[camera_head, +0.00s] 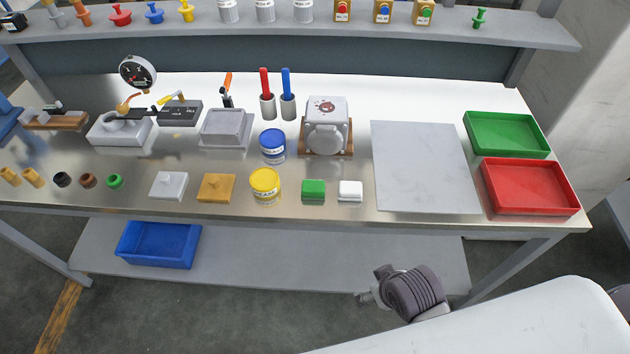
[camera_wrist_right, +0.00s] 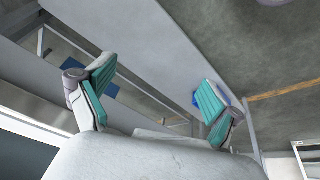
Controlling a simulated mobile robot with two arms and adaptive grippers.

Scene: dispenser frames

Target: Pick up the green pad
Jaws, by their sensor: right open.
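The green pad (camera_head: 313,190) is a small green block lying near the front edge of the workbench (camera_head: 330,214) in the head view. It sits between the yellow-lidded jar (camera_head: 265,186) and a white pad (camera_head: 350,191). My right gripper (camera_wrist_right: 155,97) shows in the right wrist view with its two teal-padded fingers spread wide and nothing between them. The green pad is not visible in that view. In the head view, part of my right arm is below and in front of the bench, apart from the pad. My left gripper is not in view.
A blue-lidded jar (camera_head: 272,147) and a grey machine (camera_head: 327,127) stand behind the pad. To the right are a flat grey plate (camera_head: 424,168), a green tray (camera_head: 508,133) and a red tray (camera_head: 530,188). A blue bin (camera_head: 157,246) sits on the lower shelf.

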